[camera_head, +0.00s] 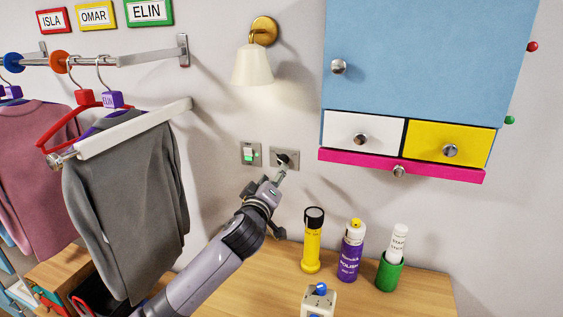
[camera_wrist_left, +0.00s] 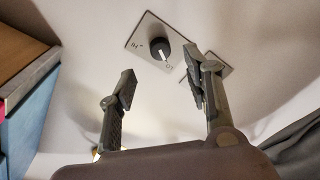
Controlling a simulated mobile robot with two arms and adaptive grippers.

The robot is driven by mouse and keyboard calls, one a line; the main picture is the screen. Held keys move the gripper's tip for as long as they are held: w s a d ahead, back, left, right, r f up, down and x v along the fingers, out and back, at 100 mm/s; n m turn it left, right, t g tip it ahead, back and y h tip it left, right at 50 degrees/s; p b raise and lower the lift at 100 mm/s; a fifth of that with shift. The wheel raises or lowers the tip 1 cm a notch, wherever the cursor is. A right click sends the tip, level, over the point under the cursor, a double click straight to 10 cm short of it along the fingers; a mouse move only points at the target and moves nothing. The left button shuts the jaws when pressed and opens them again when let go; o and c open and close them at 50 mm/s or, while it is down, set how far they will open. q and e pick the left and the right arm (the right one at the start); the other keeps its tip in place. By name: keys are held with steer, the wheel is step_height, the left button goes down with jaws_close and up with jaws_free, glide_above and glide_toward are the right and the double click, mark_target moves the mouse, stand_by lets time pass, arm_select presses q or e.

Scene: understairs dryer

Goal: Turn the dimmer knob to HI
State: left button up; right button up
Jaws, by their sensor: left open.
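The dimmer knob (camera_head: 282,158) is a dark round knob on a metal wall plate (camera_head: 294,153). In the left wrist view the knob (camera_wrist_left: 161,50) has a light pointer line that runs toward a small mark at the plate's lower edge. Another mark, hard to read, lies on the left of the plate (camera_wrist_left: 146,30). My left gripper (camera_head: 277,180) is just below the knob in the head view. In the left wrist view the gripper (camera_wrist_left: 158,84) is open and empty, with the knob beyond the gap between its fingertips, apparently not touched. My right gripper is not in view.
A switch plate with a green rocker (camera_head: 249,154) is left of the dimmer. A lamp (camera_head: 253,65) hangs above. A yellow flashlight (camera_head: 312,245), purple spray can (camera_head: 350,257) and green cup (camera_head: 390,273) stand on the wooden top. A grey sweater (camera_head: 130,190) hangs at left.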

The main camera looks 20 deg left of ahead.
mark_target(281, 159)
arm_select(q)
steer(key=w+p, duration=0.1)
steer(key=w, duration=0.6)
steer(key=shift+w+a, duration=0.15)
steer(key=shift+w, duration=0.1)
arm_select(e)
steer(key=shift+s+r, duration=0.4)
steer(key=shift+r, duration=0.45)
arm_select(q)
steer(key=shift+c, duration=0.5)
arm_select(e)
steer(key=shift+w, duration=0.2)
arm_select(q)
steer(key=shift+c, duration=0.6)
jaws_close()
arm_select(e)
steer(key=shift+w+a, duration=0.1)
